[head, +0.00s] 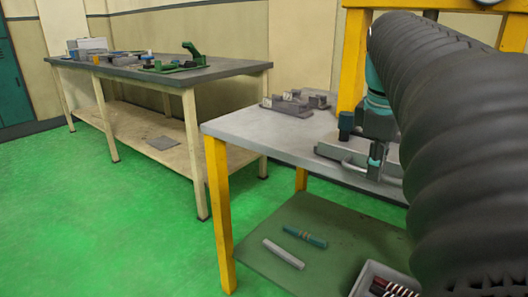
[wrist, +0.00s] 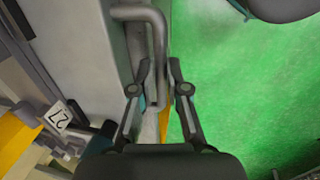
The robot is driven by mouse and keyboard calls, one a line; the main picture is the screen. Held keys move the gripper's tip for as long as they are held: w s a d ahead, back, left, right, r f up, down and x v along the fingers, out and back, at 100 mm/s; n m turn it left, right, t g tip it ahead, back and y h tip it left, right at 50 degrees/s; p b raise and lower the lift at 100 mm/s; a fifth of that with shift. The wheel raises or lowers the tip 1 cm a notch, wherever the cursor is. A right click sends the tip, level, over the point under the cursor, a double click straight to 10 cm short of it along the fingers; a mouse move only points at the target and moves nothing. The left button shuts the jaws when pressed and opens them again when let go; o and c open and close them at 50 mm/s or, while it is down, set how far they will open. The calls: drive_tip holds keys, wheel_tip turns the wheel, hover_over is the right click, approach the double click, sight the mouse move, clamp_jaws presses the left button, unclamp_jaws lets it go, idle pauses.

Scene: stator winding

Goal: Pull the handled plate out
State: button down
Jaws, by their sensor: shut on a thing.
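The handled plate is a flat grey plate (head: 335,151) at the front edge of the grey table; its bent bar handle (head: 353,162) shows at that edge. In the wrist view the handle (wrist: 156,35) is a grey U-shaped bar reaching down between my fingers. My gripper (head: 376,173) points down at the handle, and in the wrist view (wrist: 160,88) its two fingers stand either side of the bar, shut on it. The exact contact is partly hidden by the fingers. My dark ribbed arm hides the right part of the plate and table.
Grey blocks on a small base (head: 292,104) sit farther back on the table (head: 245,125). A yellow post (head: 353,60) rises behind my gripper. The lower shelf (head: 340,235) holds two bars and a grey bin (head: 372,275). Green floor lies open at left, before another workbench (head: 225,69).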

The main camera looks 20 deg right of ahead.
drive_tip(key=shift+s+d, duration=0.1)
drive_tip(key=shift+s, duration=0.05)
drive_tip(key=c, duration=1.2)
unclamp_jaws()
drive_tip(key=shift+r, duration=0.5)
drive_tip(key=r, duration=0.3)
drive_tip(key=a+r, duration=0.1)
drive_tip(key=r, duration=0.3)
drive_tip(key=s+a+r, duration=0.1)
drive_tip(key=r, duration=0.3)
drive_tip(key=shift+f, duration=0.1)
drive_tip(key=s+a+f+m+t, duration=0.1)
drive_tip(key=a+f+m, duration=0.1)
drive_tip(key=a+f, duration=0.4)
drive_tip(key=s+a+f+m+t+y+p, duration=0.1)
drive_tip(key=a+f, duration=0.5)
drive_tip(key=f, duration=0.7)
drive_tip(key=s+a+f+m+t, duration=0.1)
drive_tip(key=a+f+m+t, duration=0.1)
drive_tip(key=a+f, duration=0.4)
drive_tip(key=shift+s+a+f+m+y, duration=0.1)
drive_tip(key=shift+a+f+m+y, duration=0.1)
drive_tip(key=shift+f+m, duration=0.45)
drive_tip(key=shift+a+f+m+y, duration=0.15)
drive_tip(key=shift+f+m+y, duration=0.1)
drive_tip(key=shift+f, duration=0.8)
